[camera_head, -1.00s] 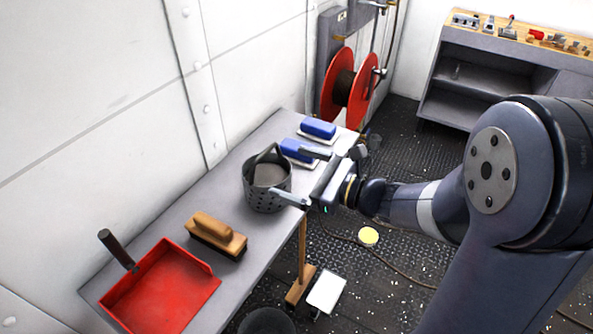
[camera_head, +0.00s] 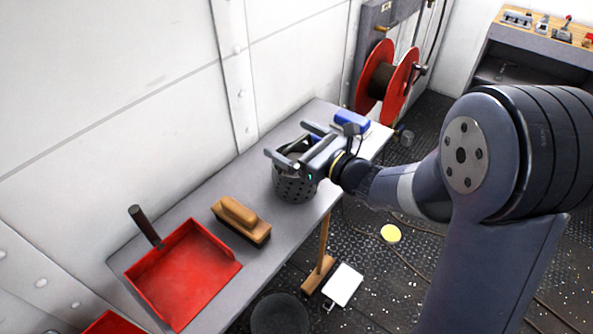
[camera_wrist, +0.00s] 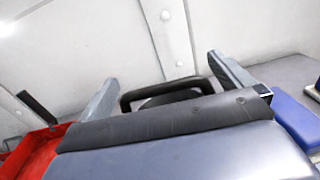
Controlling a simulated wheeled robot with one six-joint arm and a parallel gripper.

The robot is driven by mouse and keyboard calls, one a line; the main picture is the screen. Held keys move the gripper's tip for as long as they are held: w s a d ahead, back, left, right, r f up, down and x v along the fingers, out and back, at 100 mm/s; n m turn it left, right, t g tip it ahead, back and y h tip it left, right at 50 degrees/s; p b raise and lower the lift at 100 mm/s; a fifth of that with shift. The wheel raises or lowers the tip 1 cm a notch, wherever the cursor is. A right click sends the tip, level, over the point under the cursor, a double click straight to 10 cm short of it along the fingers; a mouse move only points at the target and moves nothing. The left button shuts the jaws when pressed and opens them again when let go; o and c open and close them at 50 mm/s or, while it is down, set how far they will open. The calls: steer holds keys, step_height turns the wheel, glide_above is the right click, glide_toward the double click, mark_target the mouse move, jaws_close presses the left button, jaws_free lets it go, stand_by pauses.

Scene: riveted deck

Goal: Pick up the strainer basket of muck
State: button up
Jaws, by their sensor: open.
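The strainer basket (camera_head: 294,186) is a dark grey perforated bucket with an arched handle, standing on the grey bench near its front edge. My gripper (camera_head: 289,143) is over its top, with the fingers apart and hiding most of the rim and contents. In the wrist view the basket's dark handle (camera_wrist: 166,88) rises between my two open fingers, and my gripper (camera_wrist: 165,80) has a gap on both sides of it. The muck inside cannot be made out.
On the bench (camera_head: 195,213) are a wooden scrub brush (camera_head: 240,220), a red dustpan (camera_head: 184,272) and a blue-handled pad (camera_head: 351,121) behind my gripper. A white wall stands behind. A red hose reel (camera_head: 386,80) is beyond the far end. A dark bucket (camera_head: 279,315) stands on the floor.

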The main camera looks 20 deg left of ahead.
steer(key=shift+w+a, duration=0.25)
steer(key=shift+a, duration=0.3)
steer(key=shift+c, duration=0.6)
steer(key=c, duration=1.2)
